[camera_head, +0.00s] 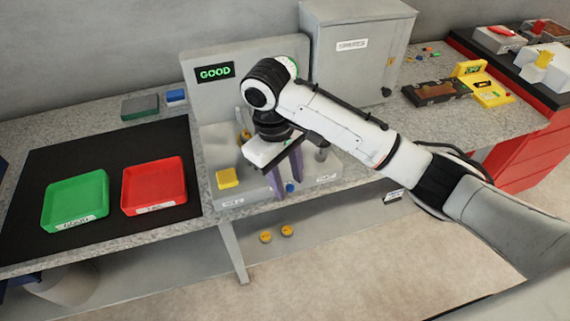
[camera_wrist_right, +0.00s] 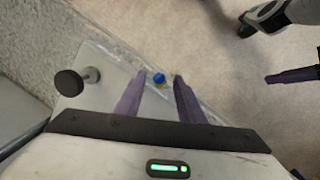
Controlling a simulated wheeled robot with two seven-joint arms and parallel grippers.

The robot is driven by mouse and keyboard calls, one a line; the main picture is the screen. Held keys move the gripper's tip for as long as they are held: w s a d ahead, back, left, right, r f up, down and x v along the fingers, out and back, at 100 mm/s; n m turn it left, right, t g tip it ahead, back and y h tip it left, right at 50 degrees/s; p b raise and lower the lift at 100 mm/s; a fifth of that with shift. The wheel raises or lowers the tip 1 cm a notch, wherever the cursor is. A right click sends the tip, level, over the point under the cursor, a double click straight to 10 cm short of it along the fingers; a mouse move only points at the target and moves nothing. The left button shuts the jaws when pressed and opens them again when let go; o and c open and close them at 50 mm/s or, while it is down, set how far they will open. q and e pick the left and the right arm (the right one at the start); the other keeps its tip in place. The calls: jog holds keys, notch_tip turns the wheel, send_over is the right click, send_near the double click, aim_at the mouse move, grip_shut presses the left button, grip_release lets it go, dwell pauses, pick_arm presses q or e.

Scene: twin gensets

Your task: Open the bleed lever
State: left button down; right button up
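A small blue part (camera_head: 290,187) sits at the front of the grey test stand (camera_head: 212,140); it may be the bleed lever, but its label is unreadable. In the right wrist view the blue part (camera_wrist_right: 159,78) has a bit of yellow beside it and appears between my fingertips, apart from both. My right gripper (camera_head: 288,184) points down over the stand's front, its purple fingers apart and empty. It also shows in the right wrist view (camera_wrist_right: 153,78). A purple finger at that view's right edge seems to be my left gripper (camera_wrist_right: 292,75); its opening is hidden.
A dark round knob on a metal stem (camera_wrist_right: 68,82) stands beside my right gripper. Green (camera_head: 75,200) and red (camera_head: 154,187) trays lie left. A grey cabinet (camera_head: 355,50) stands behind.

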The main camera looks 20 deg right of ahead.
notch_tip(320, 180, up, 7)
jog(key=shift+w+a, duration=0.15)
jog(key=shift+a, duration=0.3)
jog(key=s+a+f+t+y, duration=0.2)
jog(key=s+a+f+y, duration=0.4)
jog(key=s+f, duration=0.55)
jog(key=s+d+f+m+t+h, duration=0.1)
jog(key=s+d+f+m+h, duration=0.1)
jog(key=s+d, duration=0.5)
jog(key=s+d+f+m+t+h, duration=0.1)
jog(key=s+d+f+m+h, duration=0.1)
jog(key=s+d, duration=0.5)
jog(key=w+a+f+t+y, duration=0.2)
jog(key=w+f+t, duration=0.3)
jog(key=f, duration=0.7)
jog(key=shift+w+a+f, duration=0.35)
jog(key=shift+w+a, duration=0.05)
jog(key=shift+w, duration=0.2)
